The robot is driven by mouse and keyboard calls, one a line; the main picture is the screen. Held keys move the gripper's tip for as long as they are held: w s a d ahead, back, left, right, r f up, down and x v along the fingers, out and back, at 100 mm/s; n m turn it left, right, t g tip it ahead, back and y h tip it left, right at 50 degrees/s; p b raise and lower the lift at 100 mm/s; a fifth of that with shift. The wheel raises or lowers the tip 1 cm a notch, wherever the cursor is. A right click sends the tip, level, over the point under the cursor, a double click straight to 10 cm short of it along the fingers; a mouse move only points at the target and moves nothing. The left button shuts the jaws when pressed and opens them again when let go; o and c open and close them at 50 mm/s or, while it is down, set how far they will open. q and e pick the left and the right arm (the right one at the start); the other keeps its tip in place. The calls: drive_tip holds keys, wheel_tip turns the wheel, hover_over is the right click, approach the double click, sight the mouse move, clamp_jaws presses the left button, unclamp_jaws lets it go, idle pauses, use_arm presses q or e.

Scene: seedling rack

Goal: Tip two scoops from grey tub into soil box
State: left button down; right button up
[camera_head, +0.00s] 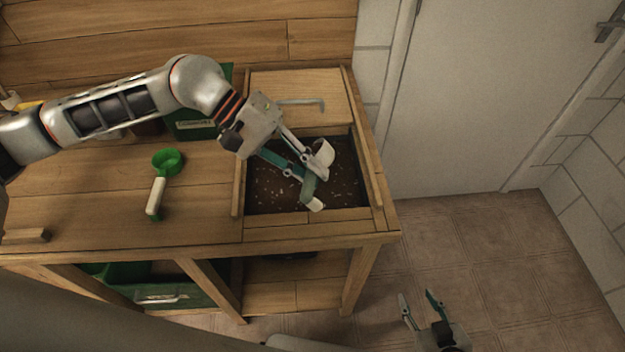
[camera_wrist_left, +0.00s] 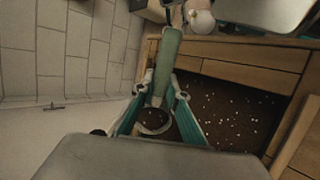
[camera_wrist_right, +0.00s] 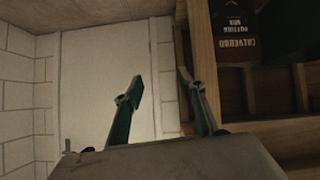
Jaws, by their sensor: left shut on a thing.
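My left gripper (camera_head: 312,190) is shut on the green handle of a scoop (camera_head: 309,187) with a pale bowl, held over the soil box (camera_head: 376,185). The box is a wooden bin with dark soil and white specks. In the left wrist view the scoop (camera_wrist_left: 168,65) runs between the fingers, its round bowl rim low in the picture; I cannot tell what the bowl holds. My right gripper (camera_head: 420,300) is open and empty, away from the bench above the floor; its spread fingers show in the right wrist view (camera_wrist_right: 159,84). I cannot make out the grey tub.
A green scoop with a cream handle (camera_head: 157,190) lies on the bench left of the soil box. A labelled green box (camera_head: 192,125) stands behind it, partly hidden by my arm. A post stands under the bench.

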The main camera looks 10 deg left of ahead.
use_arm(q)
drive_tip(key=b, duration=0.2)
drive_tip(key=f+h+b, duration=0.1)
drive_tip(key=shift+w+a+h+b, duration=0.1)
drive_tip(key=shift+a+h+b, duration=0.1)
drive_tip(key=shift+h+b, duration=0.15)
drive_tip(key=b, duration=0.1)
drive_tip(key=n+h+b, duration=0.1)
drive_tip(key=b, duration=0.1)
drive_tip(key=shift+w+a+r+h, duration=0.1)
drive_tip(key=shift+a+h, duration=0.1)
drive_tip(key=shift+h, duration=0.05)
drive_tip(key=shift+b, duration=0.65)
drive_tip(key=shift+w+a+r+h+b, duration=0.1)
drive_tip(key=shift+r+h+b, duration=0.25)
drive_tip(key=shift+h+b, duration=0.3)
drive_tip(key=shift+r, duration=0.45)
use_arm(e)
wheel_tip(320, 180, down, 6)
drive_tip(key=d, duration=0.1)
drive_tip(key=shift+w+f+n, duration=0.25)
drive_tip(key=shift+w+n, duration=0.05)
drive_tip(key=shift+a, duration=0.15)
